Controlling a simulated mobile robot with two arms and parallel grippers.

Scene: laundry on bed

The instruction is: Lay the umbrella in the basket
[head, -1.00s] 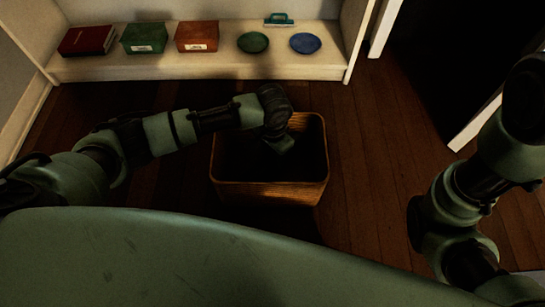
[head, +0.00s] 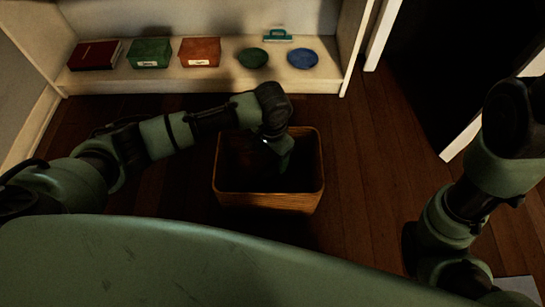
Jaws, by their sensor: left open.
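A brown woven basket (head: 270,202) stands on the wooden floor in front of my base, its inside very dark. My left arm reaches in from the left, and my left gripper (head: 281,158) points down over the basket opening, near its far side. The gripper is open, though its fingertips are hard to make out in the shadow. I cannot make out an umbrella; the dark basket interior could hide one. My right arm is at the right edge, and its gripper is out of view.
A low white shelf (head: 205,80) stands behind the basket. It holds a red book (head: 95,55), a green box (head: 149,53), an orange box (head: 199,52), a green bowl (head: 253,58), a blue plate (head: 302,58) and a teal-handled item (head: 277,36). Floor right of the basket is clear.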

